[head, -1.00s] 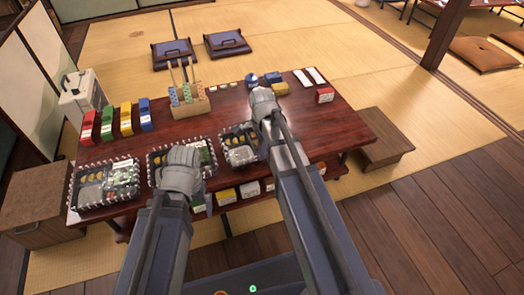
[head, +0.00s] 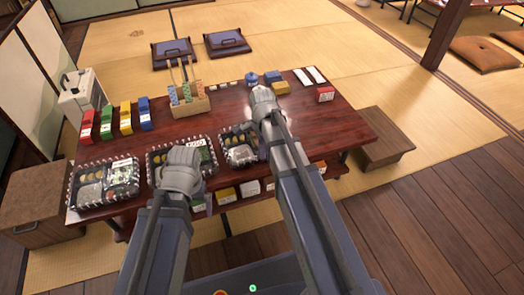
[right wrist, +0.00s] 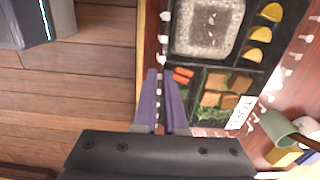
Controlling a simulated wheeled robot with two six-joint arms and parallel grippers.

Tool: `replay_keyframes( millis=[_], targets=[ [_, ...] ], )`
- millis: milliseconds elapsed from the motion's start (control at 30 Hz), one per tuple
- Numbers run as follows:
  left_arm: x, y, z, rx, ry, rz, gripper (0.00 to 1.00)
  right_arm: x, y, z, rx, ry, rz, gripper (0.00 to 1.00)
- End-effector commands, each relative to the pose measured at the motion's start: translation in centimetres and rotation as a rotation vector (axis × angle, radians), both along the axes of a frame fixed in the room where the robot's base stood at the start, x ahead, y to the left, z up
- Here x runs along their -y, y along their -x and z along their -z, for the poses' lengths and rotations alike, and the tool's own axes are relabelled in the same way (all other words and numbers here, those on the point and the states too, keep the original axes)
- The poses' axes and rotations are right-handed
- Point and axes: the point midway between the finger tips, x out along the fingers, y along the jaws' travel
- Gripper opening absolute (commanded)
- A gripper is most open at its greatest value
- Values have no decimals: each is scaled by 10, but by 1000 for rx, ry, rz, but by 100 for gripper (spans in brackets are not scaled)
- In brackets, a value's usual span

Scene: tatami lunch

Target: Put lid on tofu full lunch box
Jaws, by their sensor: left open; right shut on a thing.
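The tofu lunch box (head: 238,156) is the rightmost of three boxes on the table, beside my right arm. In the right wrist view it shows rice, yellow slices, carrot, brown tofu cubes (right wrist: 222,90) and a tofu label (right wrist: 240,113). A clear lid (right wrist: 164,40) seems to lie over it, seen mainly as white glints along its edge. My right gripper (right wrist: 161,73) is shut on this edge at the box's near side. Whether the lid is seated cannot be told. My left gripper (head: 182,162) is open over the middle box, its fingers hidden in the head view.
Two more lunch boxes, the middle box (head: 200,150) and the left box (head: 103,182), line the table's near edge. The table's right part (head: 335,125) is clear.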

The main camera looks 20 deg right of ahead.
Motion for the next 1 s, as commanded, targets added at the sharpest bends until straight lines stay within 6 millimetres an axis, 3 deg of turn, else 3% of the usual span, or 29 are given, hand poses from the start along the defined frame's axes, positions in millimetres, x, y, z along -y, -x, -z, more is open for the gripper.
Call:
replay_keyframes(
  millis=[933,1000],
  targets=[
    [0,0,4,0,0,0,100,0,0,4,0,0,0,0],
    [0,0,4,0,0,0,100,0,0,4,0,0,0,14]
  ],
)
